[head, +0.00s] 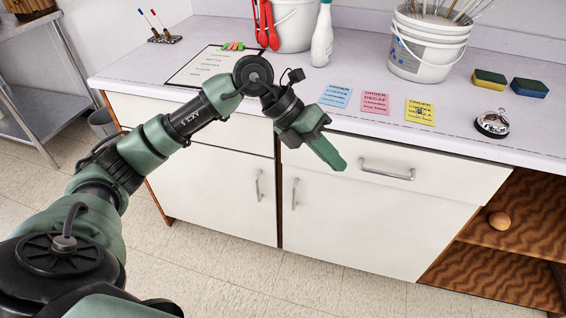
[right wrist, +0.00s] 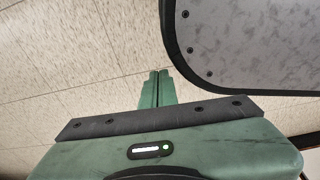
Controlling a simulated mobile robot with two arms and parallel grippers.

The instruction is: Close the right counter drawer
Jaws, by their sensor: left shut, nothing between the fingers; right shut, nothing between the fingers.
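The right counter drawer (head: 440,180) is a white front with a grey bar handle (head: 387,174), just under the countertop in the head view. Its front looks about flush with the cabinet door below, with no clear gap showing. My left gripper (head: 338,164) is shut and empty, its green fingers in front of the drawer's left part, left of the handle. The fingers hide a little of the front; I cannot tell whether they touch it. My right gripper (right wrist: 157,88) is shut and empty in the right wrist view, over floor tiles, away from any drawer.
The countertop (head: 300,95) holds a clipboard (head: 205,68), white buckets, a bottle (head: 322,38), order cards, sponges and a bell (head: 492,124) near its front edge. Open wooden shelves (head: 530,215) with a round brown item stand at right. The tiled floor before the cabinets is clear.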

